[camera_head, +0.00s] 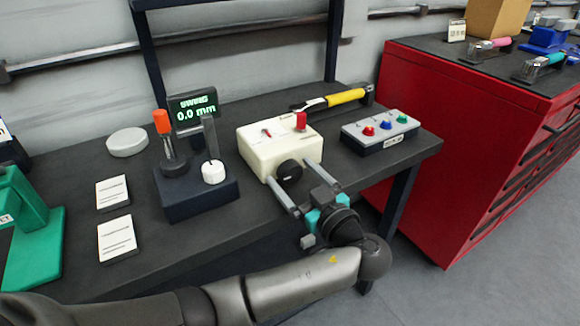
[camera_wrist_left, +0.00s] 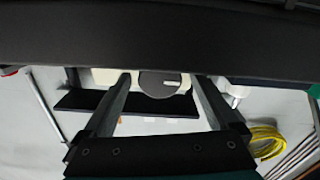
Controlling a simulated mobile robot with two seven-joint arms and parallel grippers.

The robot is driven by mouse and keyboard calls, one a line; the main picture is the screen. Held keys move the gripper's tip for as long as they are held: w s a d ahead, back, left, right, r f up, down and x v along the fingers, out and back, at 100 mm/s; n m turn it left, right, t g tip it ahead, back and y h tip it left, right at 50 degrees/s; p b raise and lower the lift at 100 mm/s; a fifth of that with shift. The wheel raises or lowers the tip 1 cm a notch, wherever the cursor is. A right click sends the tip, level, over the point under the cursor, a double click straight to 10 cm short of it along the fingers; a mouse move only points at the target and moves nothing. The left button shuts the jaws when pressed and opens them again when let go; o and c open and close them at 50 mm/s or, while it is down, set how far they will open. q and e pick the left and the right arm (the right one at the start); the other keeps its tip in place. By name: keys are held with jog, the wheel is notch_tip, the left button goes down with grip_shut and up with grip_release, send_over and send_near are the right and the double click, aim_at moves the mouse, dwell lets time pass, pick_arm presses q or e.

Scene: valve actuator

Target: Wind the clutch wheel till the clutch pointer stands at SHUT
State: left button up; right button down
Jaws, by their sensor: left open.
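A cream box (camera_head: 262,150) stands on the dark bench, with a black round wheel (camera_head: 289,171) on its front face. The wheel also shows in the left wrist view (camera_wrist_left: 158,84), with a pale mark on its face pointing right. A small red pointer (camera_head: 266,132) lies on the box's top face; its lettering is too small to read. A red knob (camera_head: 301,121) stands at the top's back right. My left gripper (camera_head: 288,172) is open, one finger on each side of the wheel. In the left wrist view a gap shows between each finger and the wheel. My right gripper is out of view.
Left of the box is a dark lever unit (camera_head: 197,195) with a display (camera_head: 194,106) reading 0.0 mm. A button box (camera_head: 380,132) stands to the right and a yellow-handled tool (camera_head: 345,97) behind. A red cabinet (camera_head: 455,120) stands beyond the bench's right end.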

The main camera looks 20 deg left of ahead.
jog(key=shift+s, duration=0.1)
pick_arm(q)
jog(key=c, duration=1.4)
